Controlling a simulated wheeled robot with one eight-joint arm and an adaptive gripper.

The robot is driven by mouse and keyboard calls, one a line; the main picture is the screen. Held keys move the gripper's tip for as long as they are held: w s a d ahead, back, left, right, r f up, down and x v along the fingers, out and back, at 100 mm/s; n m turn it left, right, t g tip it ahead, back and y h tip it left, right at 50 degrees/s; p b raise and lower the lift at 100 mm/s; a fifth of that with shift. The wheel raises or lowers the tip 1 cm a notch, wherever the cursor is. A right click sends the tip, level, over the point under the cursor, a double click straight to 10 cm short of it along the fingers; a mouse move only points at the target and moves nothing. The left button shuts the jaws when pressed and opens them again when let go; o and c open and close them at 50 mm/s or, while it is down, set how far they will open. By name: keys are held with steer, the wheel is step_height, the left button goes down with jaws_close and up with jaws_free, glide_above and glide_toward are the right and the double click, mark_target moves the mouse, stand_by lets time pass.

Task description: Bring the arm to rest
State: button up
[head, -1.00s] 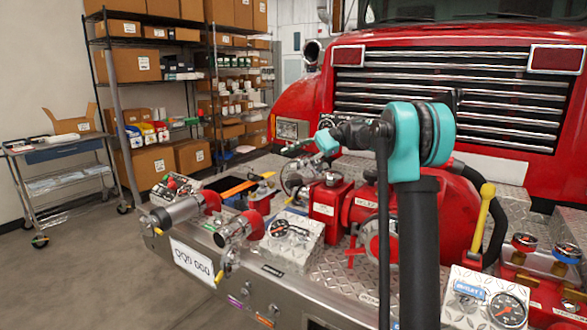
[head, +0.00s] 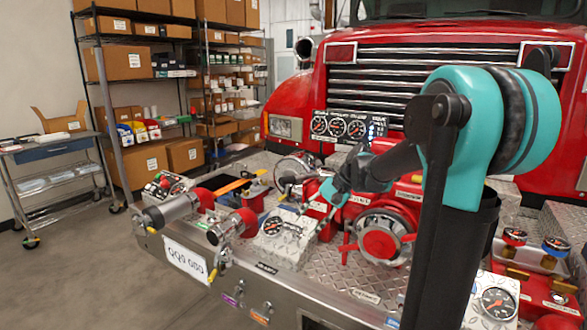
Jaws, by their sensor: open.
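My arm reaches in from the right of the head view, with its large teal elbow in the foreground and its forearm sloping down to the left. My gripper (head: 307,203) is at its end, small and partly mixed in with the pump parts behind it. Its fingers look spread and I see nothing held between them. It is over the pump deck on the bumper (head: 362,295), near a gauge block (head: 280,232) and left of a red pump outlet with a silver cap (head: 384,238). I cannot tell whether the fingertips touch anything.
A red fire truck (head: 420,65) stands behind the deck. Silver nozzles (head: 170,211) stick out at the bumper's left. A gauge panel (head: 347,127) stands at the back, and gauges and red fittings crowd the right. Shelves (head: 150,75) and a cart (head: 60,165) stand left, with open floor before them.

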steer(key=s+d+f+n+t+h, duration=0.2)
steer(key=s+d+f+h, duration=0.1)
steer(key=s+d+f, duration=0.4)
steer(key=s+d+f+n+t+h, duration=0.2)
steer(key=s+d+f+h, duration=0.2)
steer(key=s+d+f, duration=0.3)
steer(key=s+f, duration=0.2)
steer(key=s, duration=0.3)
steer(key=shift+d+f+n, duration=0.2)
steer(key=shift+d+n, duration=0.1)
steer(key=shift+n, duration=0.1)
